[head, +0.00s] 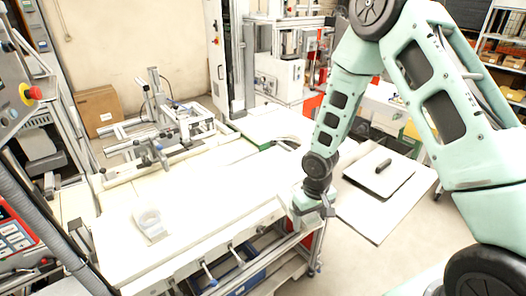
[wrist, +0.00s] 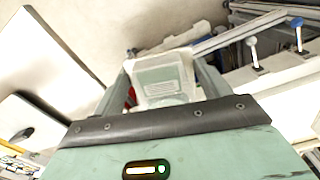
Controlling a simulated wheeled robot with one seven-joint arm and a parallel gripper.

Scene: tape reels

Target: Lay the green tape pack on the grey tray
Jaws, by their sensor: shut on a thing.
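My gripper (head: 314,206) is shut on a pale pack with a grey-green face, which I take as the green tape pack (wrist: 164,76). In the wrist view the pack sits between the two fingers. In the head view the pack (head: 303,201) is small and partly hidden by my gripper, at the right front corner of the white bench. I cannot tell whether it touches the bench. The grey tray (head: 362,179) lies on a low white board to the right of my gripper, apart from it. The tray also shows at the left edge of the wrist view (wrist: 42,126).
A black object (head: 383,165) lies on the tray; the tray's front part is bare. Blue- and white-knobbed levers line the bench front. The board (head: 375,220) around the tray is clear.

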